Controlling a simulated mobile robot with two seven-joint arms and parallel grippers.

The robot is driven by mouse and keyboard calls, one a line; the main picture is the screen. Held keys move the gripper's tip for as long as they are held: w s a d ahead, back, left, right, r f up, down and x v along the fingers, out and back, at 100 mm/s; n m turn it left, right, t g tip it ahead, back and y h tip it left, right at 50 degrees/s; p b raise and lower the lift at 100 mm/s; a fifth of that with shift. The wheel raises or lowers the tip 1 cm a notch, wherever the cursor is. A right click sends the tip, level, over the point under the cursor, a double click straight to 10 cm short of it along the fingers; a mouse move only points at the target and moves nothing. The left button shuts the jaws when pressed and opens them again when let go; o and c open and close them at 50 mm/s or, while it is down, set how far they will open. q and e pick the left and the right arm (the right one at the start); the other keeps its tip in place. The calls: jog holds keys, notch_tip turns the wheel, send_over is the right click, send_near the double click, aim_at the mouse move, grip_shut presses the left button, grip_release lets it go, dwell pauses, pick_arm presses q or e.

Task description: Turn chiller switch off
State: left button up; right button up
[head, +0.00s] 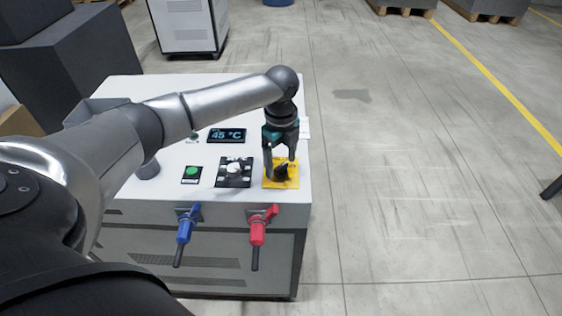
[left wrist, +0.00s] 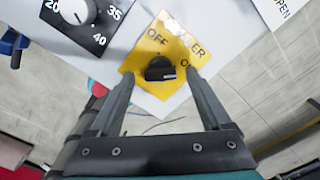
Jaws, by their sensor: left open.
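The chiller switch is a black rotary knob (head: 282,172) on a yellow plate (head: 270,184) at the right front of the white cabinet top. In the left wrist view the knob (left wrist: 160,70) sits between the fingertips, with "OFF" printed to its upper left and a partly hidden "O" label to its right. The knob's light mark lies on its right side, towards that second label. My left gripper (head: 280,166) points down over the switch, open, its fingers on either side of the knob; I cannot tell whether they touch it. My right gripper is out of view.
A white dial (head: 234,169) on a black plate, a green button (head: 192,172) and a display reading 45 °C (head: 227,135) lie left of the switch. The floor right of the cabinet is clear.

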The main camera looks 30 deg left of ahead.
pick_arm(q)
jog(key=shift+f, duration=0.2)
grip_shut()
dwell(0.6)
